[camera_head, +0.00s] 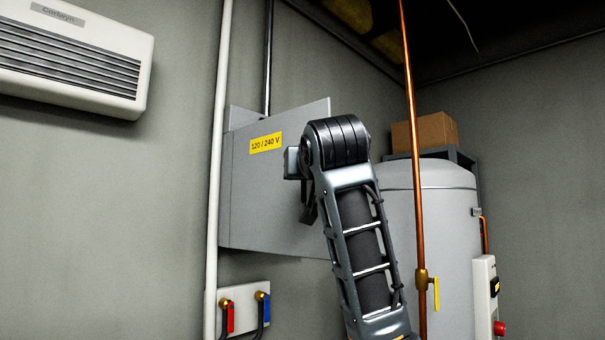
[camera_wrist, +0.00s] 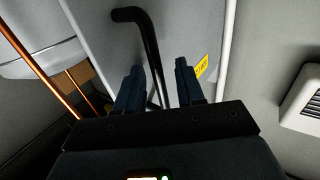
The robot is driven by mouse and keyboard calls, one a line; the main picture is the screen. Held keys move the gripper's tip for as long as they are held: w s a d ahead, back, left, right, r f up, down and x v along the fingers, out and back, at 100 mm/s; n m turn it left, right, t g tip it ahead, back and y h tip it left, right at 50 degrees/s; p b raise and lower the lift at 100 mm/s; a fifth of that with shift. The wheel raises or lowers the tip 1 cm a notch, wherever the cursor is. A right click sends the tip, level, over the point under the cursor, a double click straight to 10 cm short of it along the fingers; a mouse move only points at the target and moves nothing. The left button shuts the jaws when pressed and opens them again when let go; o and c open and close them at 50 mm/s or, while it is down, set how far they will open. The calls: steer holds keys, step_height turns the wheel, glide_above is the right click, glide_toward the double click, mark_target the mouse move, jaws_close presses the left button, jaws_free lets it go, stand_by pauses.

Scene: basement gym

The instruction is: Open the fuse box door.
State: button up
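The fuse box (camera_head: 241,115) is grey and fixed to the wall in the head view. Its grey door (camera_head: 270,205) carries a yellow "120 / 240 V" label and stands swung out at an angle, its right edge away from the wall. In the wrist view the door (camera_wrist: 186,30) bears a black bent bar handle (camera_wrist: 145,38). My gripper (camera_wrist: 158,80) has its two fingers apart, with the handle's bar running between them and gaps visible beside it. Whether a finger touches the bar is unclear.
A white pipe (camera_head: 218,150) runs down left of the box. A copper pipe (camera_head: 413,150) with a yellow-handled valve and a grey tank (camera_head: 450,230) stand to the right. An air conditioner (camera_head: 75,50) hangs upper left. Red and blue valves (camera_head: 245,310) sit below the box.

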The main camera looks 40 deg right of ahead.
steer(key=v, duration=0.7)
steer(key=shift+s+a+b, duration=0.25)
steer(key=shift+b, duration=0.2)
